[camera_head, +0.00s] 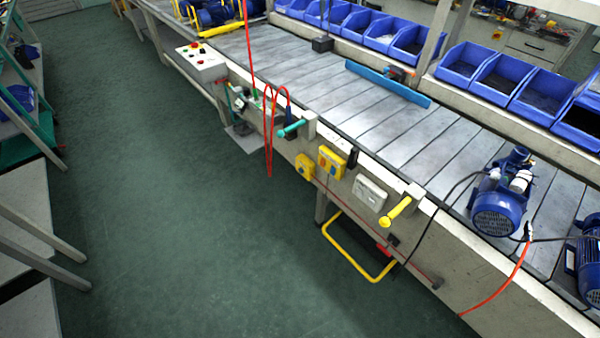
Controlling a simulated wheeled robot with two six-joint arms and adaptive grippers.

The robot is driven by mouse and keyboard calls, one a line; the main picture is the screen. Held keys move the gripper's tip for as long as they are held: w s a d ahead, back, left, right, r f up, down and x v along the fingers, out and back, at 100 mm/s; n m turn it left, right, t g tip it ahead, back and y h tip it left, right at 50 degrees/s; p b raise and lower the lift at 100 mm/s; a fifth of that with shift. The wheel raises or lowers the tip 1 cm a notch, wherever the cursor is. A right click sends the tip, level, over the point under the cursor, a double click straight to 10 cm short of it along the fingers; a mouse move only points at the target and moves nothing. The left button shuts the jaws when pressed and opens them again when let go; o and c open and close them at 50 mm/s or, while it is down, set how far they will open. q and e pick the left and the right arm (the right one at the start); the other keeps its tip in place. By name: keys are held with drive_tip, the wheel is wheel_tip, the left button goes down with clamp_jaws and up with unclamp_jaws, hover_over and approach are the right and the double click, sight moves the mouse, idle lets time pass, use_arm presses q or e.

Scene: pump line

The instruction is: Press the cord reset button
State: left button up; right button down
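No button marked as the cord reset can be made out for certain. A yellow box (330,162) is mounted on the side of the conveyor, with a second yellow box (305,167) lower and to its left. A thin red cord (350,207) runs along the conveyor side below them. A grey control box (201,62) with a red button and smaller buttons stands at the conveyor's far left. A white box (370,193) is fixed right of the yellow boxes. Neither of my grippers is in view.
A teal handle (292,129) and a yellow handle (397,210) stick out from the conveyor side. A yellow bar frame (345,250) juts out low down. A blue pump (497,205) stands on the conveyor (400,128). The green floor (190,220) in front is clear.

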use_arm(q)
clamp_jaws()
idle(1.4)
